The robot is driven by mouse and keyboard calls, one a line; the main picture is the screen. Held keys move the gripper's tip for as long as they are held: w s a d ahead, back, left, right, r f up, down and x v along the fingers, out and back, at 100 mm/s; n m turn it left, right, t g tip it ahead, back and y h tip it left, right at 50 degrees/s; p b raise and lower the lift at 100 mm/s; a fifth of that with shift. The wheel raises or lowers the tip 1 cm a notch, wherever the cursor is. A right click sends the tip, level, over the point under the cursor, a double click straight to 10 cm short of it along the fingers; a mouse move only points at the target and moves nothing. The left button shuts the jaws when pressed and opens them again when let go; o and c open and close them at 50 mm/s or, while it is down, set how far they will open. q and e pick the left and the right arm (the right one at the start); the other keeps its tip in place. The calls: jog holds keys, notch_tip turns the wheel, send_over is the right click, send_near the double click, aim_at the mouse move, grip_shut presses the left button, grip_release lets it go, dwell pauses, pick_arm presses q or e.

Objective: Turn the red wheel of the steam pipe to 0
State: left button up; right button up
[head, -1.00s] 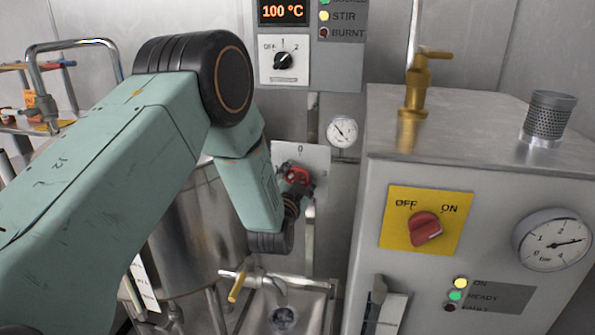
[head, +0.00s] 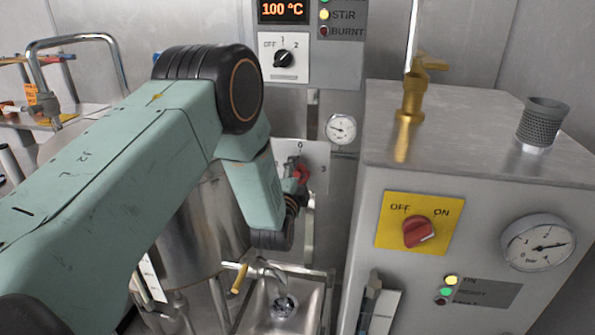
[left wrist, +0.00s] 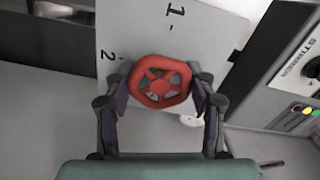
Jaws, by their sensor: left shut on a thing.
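The red wheel (head: 304,174) sits on a pale plate (head: 319,160) on the steam pipe, with a 0 at the plate's top. My left gripper (head: 292,188) is at the wheel and covers part of it in the head view. In the left wrist view, the red wheel (left wrist: 159,84) lies between the two fingers of my left gripper (left wrist: 160,90), which are shut on its rim from both sides. The plate (left wrist: 210,38) behind it shows the marks 1 and 2. The 0 is not seen there. My right gripper is not in view.
A small round gauge (head: 340,129) is right of the plate. A grey boiler box (head: 480,150) with a red switch (head: 418,232) stands on the right. A metal kettle (head: 205,230) is behind my left arm. A sink basin (head: 312,305) with a tap lies below.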

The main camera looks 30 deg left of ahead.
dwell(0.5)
pick_arm(q)
jog(key=o, duration=1.2)
jog(key=v, duration=1.2)
jog(key=shift+w, duration=0.1)
jog(key=x, duration=1.1)
jog(key=shift+w+a, duration=0.15)
jog(key=shift+w, duration=0.25)
jog(key=shift+s, duration=0.1)
